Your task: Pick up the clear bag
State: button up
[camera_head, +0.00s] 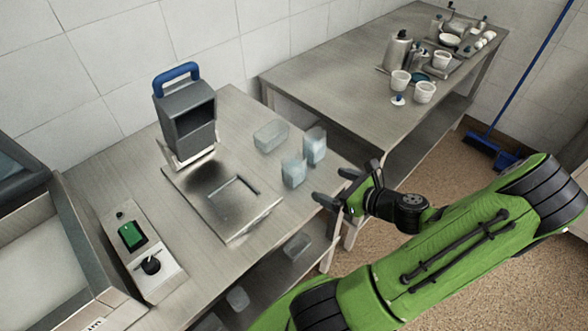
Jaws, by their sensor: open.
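Several clear, pale bluish items are on the metal table: one lower and wider (270,135), one taller and upright (314,145), and one nearer the front (293,171). I cannot tell from this view which of them is the clear bag. My gripper (330,186) is open, with dark fingers spread and pointing left. It is at the right edge of the table, to the right of the nearest clear item and below the upright one in the picture. It appears empty, and I see no contact with either.
A grey device with a blue handle (186,118) stands behind a square metal plate (222,205). A control box (148,258) is at front left. More clear items (297,246) lie on the lower shelf. A second table (340,78) holds cups and a canister.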

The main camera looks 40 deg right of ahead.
aim_at(302, 174)
jog(key=b+x, duration=0.1)
jog(key=x, duration=0.9)
jog(key=shift+b, duration=0.3)
jog(key=x, duration=0.5)
jog(key=shift+w+d+r+b, duration=0.1)
jog(key=shift+w+b, duration=0.2)
jog(key=shift+b, duration=0.05)
jog(key=shift+s, duration=0.1)
jog(key=c, duration=1)
